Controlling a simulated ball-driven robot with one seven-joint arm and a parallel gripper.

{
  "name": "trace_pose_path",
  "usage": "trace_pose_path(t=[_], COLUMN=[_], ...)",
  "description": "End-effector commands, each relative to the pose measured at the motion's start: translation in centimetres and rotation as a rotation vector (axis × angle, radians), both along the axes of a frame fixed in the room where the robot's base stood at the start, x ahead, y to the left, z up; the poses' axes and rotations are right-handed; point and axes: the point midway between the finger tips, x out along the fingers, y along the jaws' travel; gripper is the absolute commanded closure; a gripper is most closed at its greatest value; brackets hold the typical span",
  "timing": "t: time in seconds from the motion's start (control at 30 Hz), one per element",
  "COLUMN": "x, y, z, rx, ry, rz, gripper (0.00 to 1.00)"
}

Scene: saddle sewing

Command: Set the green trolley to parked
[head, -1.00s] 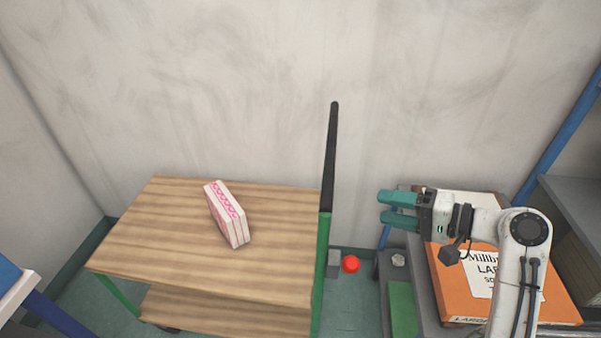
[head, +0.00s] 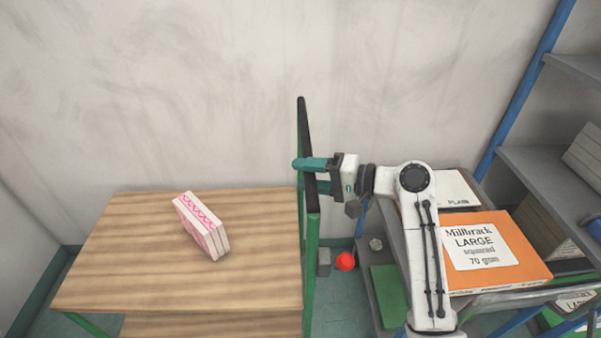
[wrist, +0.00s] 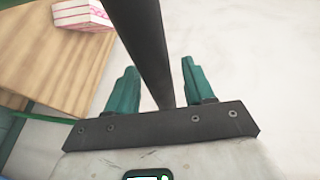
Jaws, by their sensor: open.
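The green trolley has a wooden top (head: 130,250) and a green frame with an upright handle (head: 306,140) at its right end. The handle has a black grip bar, which also shows in the wrist view (wrist: 145,45). My gripper (head: 308,175) is at the handle in the head view. In the wrist view its two teal fingers (wrist: 158,85) are open, with the black bar running between them in the picture. I cannot tell whether either finger touches the bar. The trolley's wheels are hidden.
A pink and white package (head: 203,228) stands on the trolley top. A red round object (head: 346,261) is low between the trolley and the grey shelving on the right. An orange box (head: 495,250) lies on that shelving. A pale wall closes off the back.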

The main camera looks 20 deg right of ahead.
Motion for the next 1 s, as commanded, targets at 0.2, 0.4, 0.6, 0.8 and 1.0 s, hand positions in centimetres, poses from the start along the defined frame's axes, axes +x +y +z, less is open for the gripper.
trace_pose_path(t=[0.2, 0.4, 0.6, 0.8, 1.0], x=[1.06, 1.17, 1.16, 1.14, 1.14], y=[1.27, 1.38, 1.37, 1.35, 1.35], z=[-0.30, -0.33, -0.33, -0.34, -0.36], rx=[0.000, 0.000, 0.000, 0.000, 0.000], ry=[0.000, 0.000, 0.000, 0.000, 0.000], rz=[0.001, 0.000, 0.000, 0.000, 0.000], gripper=[0.47, 0.47, 0.57, 0.76, 0.95])
